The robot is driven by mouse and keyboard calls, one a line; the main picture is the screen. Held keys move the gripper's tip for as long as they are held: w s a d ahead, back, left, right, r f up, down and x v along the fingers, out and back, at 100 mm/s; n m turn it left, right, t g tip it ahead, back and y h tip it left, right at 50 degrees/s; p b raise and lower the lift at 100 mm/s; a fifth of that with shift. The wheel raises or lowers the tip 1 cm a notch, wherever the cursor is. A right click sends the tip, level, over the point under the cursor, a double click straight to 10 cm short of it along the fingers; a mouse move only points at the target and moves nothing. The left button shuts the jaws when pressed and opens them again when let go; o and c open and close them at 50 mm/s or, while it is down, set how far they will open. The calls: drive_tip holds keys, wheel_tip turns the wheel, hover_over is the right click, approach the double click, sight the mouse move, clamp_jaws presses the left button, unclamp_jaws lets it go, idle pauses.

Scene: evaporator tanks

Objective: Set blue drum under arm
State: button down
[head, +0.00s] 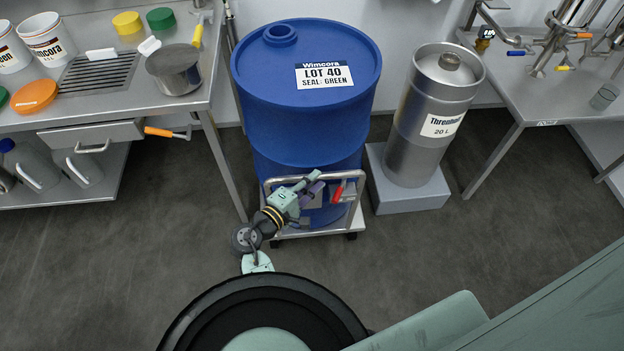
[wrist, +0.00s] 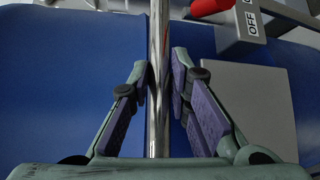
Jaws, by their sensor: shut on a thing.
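The blue drum (head: 300,125) stands upright on a small wheeled dolly (head: 290,233). Its top label reads "LOT 40 SEAL: GREEN". A metal handle frame (head: 362,187) rises at the dolly's near side. My gripper (head: 313,185) is at this frame, in front of the drum. In the wrist view my gripper (wrist: 161,80) has its purple-padded fingers on either side of the shiny handle bar (wrist: 158,125), shut on it. The blue drum wall (wrist: 60,90) fills the background there. I cannot tell which thing is the arm named in the task.
A steel canister (head: 425,120) stands on a grey block (head: 410,197) to the right. A bench (head: 200,100) is at left, a table with pipes (head: 520,95) at right. The near floor (head: 470,240) is clear.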

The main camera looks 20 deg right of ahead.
drive_tip(key=shift+d+f, duration=0.15)
drive_tip(key=c, duration=1.8)
unclamp_jaws()
